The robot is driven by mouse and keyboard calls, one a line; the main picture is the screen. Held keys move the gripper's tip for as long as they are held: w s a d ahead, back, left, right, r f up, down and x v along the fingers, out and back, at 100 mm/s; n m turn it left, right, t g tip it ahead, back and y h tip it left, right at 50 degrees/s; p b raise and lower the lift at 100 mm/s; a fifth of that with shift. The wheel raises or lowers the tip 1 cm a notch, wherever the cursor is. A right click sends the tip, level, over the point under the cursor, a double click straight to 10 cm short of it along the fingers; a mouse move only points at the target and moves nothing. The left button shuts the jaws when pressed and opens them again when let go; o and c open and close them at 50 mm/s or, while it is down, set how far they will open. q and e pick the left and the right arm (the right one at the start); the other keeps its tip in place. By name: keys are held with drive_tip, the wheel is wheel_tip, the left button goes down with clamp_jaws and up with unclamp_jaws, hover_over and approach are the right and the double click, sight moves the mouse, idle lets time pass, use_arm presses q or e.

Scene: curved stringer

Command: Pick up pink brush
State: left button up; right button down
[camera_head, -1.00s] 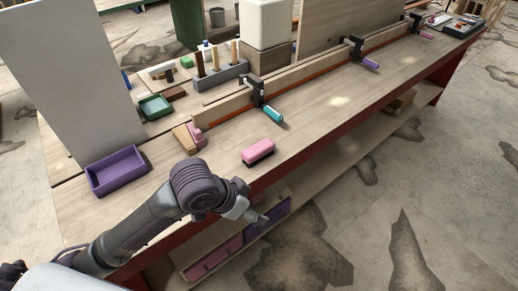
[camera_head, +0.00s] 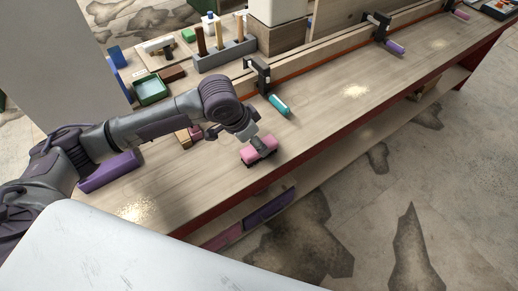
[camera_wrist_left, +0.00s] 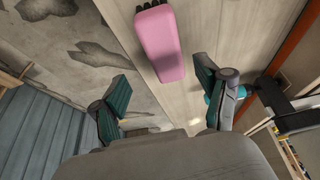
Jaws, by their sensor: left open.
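The pink brush (camera_head: 259,151) has a pink body and dark bristles, and lies on the wooden workbench near its front edge. In the left wrist view the pink brush (camera_wrist_left: 159,45) is ahead of the fingers, with dark bristles at the top end. My left gripper (camera_head: 259,142) is over the brush in the head view and hides part of it. In the wrist view my left gripper (camera_wrist_left: 163,92) is open, its two teal-padded fingers spread wide, with nothing between the pads. My right gripper is not in view.
A clamp with a teal handle (camera_head: 278,105) stands just behind the brush. A purple bin (camera_head: 111,172) is partly behind my left arm. A tool holder (camera_head: 224,55) and a green tray (camera_head: 150,91) stand farther back.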

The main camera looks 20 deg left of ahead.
use_arm(q)
drive_tip(key=shift+x, duration=1.15)
drive_tip(key=shift+w+f+p, duration=0.25)
drive_tip(key=shift+f, duration=0.3)
drive_tip(key=shift+w+f+p, duration=0.2)
drive_tip(key=shift+f, duration=0.4)
drive_tip(key=shift+w+f, duration=0.3)
drive_tip(key=shift+f, duration=0.35)
drive_tip(key=shift+d, duration=0.1)
drive_tip(key=shift+f, duration=0.1)
drive_tip(key=shift+p, duration=0.35)
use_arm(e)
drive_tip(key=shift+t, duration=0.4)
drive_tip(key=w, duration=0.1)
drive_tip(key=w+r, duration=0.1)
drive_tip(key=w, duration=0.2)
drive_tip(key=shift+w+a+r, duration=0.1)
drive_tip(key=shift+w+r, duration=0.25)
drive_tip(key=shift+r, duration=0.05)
use_arm(q)
drive_tip(key=shift+f, duration=0.15)
drive_tip(key=shift+c, duration=0.2)
